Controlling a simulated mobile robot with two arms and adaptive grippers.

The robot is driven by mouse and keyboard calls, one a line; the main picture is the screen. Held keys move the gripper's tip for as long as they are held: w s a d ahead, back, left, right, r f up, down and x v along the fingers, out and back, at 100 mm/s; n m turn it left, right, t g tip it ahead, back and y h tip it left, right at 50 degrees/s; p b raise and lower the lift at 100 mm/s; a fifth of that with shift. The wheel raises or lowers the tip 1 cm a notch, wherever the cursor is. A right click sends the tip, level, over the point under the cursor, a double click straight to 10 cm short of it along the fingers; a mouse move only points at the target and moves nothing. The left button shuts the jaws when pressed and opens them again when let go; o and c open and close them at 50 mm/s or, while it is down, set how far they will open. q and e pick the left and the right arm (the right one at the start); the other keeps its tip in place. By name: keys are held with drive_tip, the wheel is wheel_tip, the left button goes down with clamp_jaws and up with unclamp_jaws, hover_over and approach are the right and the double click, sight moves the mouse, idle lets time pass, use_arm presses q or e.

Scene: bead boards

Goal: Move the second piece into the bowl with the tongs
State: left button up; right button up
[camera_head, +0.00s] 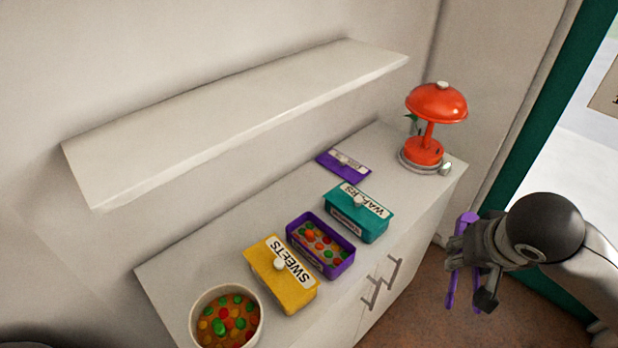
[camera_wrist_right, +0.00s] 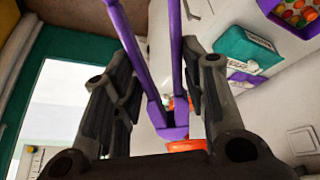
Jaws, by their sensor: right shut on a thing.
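My right gripper (camera_head: 470,274) is shut on purple tongs (camera_head: 468,219) and holds them off the counter's right front side, over the floor. In the right wrist view the tongs (camera_wrist_right: 168,120) hang between the fingers, their two arms spread apart; I see no piece between the arms in view. A white bowl (camera_head: 191,318) at the counter's near left end holds several red, green and orange pieces. An open purple box (camera_head: 335,270) holds several similar pieces, and it also shows in the right wrist view (camera_wrist_right: 285,25). Which one is the second piece cannot be told. My left gripper is not in view.
A yellow box (camera_head: 296,302) labelled SWEETS and a teal box (camera_head: 372,231) stand lidded on either side of the purple box. A purple lid (camera_head: 343,167) lies behind. A red lamp (camera_head: 436,103) stands at the far end. A white shelf (camera_head: 240,115) overhangs the counter (camera_head: 180,268).

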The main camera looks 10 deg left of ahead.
use_arm(q)
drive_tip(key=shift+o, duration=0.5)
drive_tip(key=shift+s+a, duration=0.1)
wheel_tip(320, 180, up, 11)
drive_tip(key=p, duration=1.1)
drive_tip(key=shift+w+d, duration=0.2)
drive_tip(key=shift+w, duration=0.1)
use_arm(e)
drive_tip(key=w+a+n+y, duration=0.3)
drive_tip(key=w+a+n, duration=0.1)
drive_tip(key=a, duration=0.7)
drive_tip(key=w+a+n+y, duration=0.4)
drive_tip(key=a+n, duration=0.2)
drive_tip(key=a, duration=0.5)
drive_tip(key=w+a+n+g+y, duration=0.1)
drive_tip(key=w+a+n+y, duration=0.3)
drive_tip(key=a, duration=0.7)
drive_tip(key=shift+w+n, duration=0.4)
drive_tip(key=shift+w, duration=0.1)
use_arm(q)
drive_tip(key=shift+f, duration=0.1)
use_arm(e)
drive_tip(key=shift+f, duration=0.1)
